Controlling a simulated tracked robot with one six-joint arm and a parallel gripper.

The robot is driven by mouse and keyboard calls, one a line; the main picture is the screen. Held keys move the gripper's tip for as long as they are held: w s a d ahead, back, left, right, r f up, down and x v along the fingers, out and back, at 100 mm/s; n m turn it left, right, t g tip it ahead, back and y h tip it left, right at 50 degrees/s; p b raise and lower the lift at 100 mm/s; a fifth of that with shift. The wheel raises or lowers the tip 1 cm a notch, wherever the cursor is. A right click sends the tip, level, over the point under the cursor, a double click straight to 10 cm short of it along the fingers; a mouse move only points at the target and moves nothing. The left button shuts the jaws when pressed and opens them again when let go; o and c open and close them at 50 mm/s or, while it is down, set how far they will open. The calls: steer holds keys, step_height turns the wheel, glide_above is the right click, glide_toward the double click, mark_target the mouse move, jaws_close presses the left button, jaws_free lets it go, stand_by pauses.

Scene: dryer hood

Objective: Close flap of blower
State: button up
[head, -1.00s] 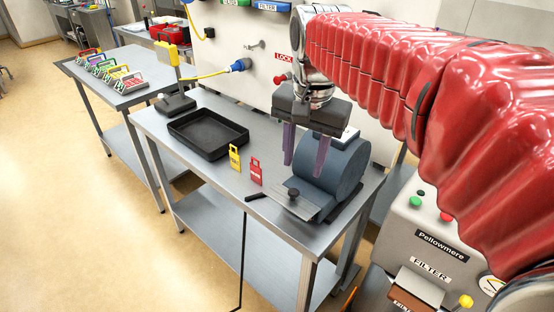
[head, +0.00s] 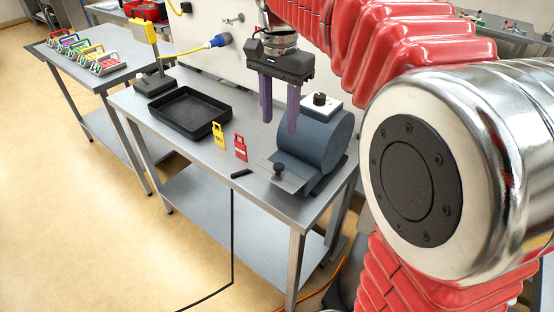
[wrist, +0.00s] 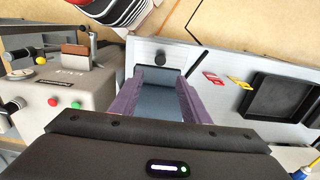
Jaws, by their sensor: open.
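The blower (head: 318,142) is a blue-grey drum at the right end of the steel table. Its flap (head: 292,180), a flat grey metal plate with a black knob (head: 279,167), sticks out from the drum's front, apparently open. My gripper (head: 279,120) hangs with purple fingers pointing down, open and empty, just left of the drum and above the flap's level. In the wrist view the blower (wrist: 158,98) shows between my fingers (wrist: 158,105), with the knob (wrist: 160,56) beyond the fingertips. No contact with the flap shows.
A black tray (head: 190,112) lies farther left. A black handle-like bar (head: 241,173) is at the table's front edge. A control box (wrist: 72,92) shows in the wrist view.

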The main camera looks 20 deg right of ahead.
mark_target(279, 165)
step_height(279, 165, down, 13)
steer(key=shift+f, duration=0.2)
stand_by(0.4)
steer(key=shift+c, duration=0.7)
